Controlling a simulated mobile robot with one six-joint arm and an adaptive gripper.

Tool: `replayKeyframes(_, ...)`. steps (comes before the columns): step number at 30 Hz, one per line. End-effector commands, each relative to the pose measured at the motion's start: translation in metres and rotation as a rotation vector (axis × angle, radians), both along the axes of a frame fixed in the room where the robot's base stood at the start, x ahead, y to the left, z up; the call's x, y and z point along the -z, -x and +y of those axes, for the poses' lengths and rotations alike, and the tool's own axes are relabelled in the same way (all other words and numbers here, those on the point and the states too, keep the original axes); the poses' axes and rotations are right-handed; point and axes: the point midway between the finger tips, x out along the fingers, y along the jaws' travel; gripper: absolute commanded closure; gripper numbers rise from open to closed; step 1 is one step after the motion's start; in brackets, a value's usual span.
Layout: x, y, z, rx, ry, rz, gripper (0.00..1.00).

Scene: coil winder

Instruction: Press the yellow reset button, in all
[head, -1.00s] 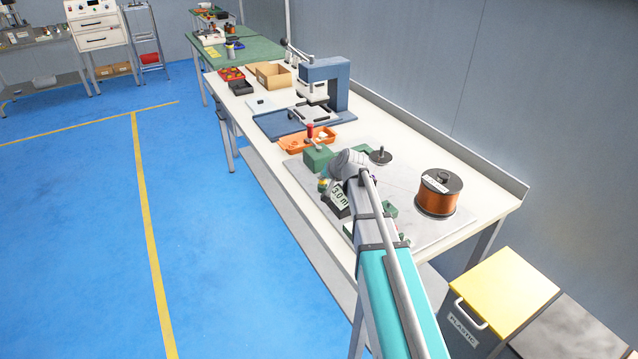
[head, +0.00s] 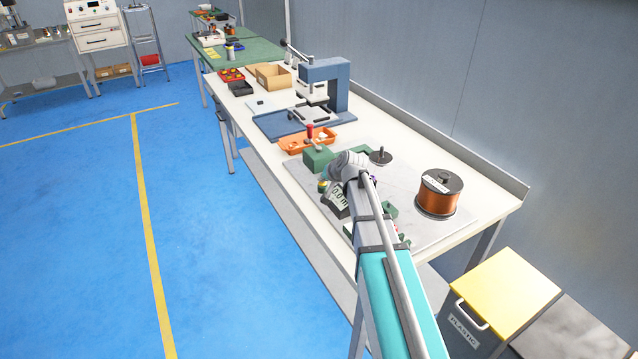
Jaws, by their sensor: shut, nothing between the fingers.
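The winder (head: 318,158) with green blocks stands on a grey plate on the long white bench. Its dark counter, with a tilted length display (head: 339,196), shows beside my arm; the digits are small and hard to read, perhaps 0.0 m. A small yellowish round part (head: 323,186) shows at the left of the display; I cannot tell for sure that it is the reset button. My arm reaches over the winder from the front. My gripper (head: 333,181) is at the arm's far end, shut and empty, small and mostly hidden. I cannot tell whether it touches the button.
A copper wire spool (head: 438,193) stands right of my arm. An orange tray (head: 306,138) and a blue press (head: 326,88) stand farther back. A yellow-lidded bin (head: 505,288) stands at front right. The blue floor to the left is clear.

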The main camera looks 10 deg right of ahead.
Motion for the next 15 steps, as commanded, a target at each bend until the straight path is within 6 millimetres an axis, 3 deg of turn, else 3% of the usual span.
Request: replayKeyframes(15,-0.015,0.0,0.0,-0.001,0.0,0.001,1.0)
